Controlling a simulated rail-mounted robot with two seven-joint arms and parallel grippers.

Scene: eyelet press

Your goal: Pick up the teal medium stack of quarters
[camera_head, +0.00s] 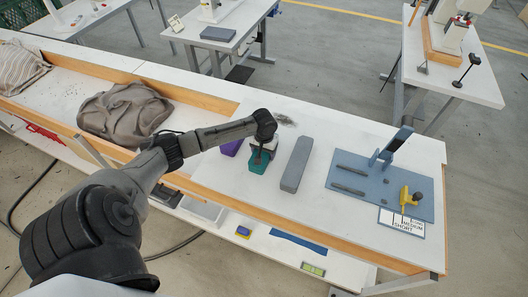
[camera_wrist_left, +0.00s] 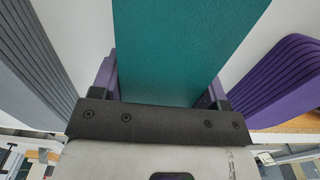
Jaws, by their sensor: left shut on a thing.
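The teal stack of quarters (camera_head: 259,166) stands on the white bench top, between a purple stack and a long grey stack. My left gripper (camera_head: 262,152) is over it from above, shut on it. In the left wrist view the teal stack (camera_wrist_left: 185,45) fills the space between the two fingers of the left gripper (camera_wrist_left: 160,92). The fingertips are hidden by the stack. I cannot tell whether the stack is clear of the bench. My right gripper is in no view.
The purple stack (camera_head: 232,147) is close on the left and the grey stack (camera_head: 297,165) close on the right. A blue mat (camera_head: 355,210) with a blue stand (camera_head: 391,146) and yellow tool (camera_head: 406,196) lies further right. A grey cloth bag (camera_head: 124,112) is at left.

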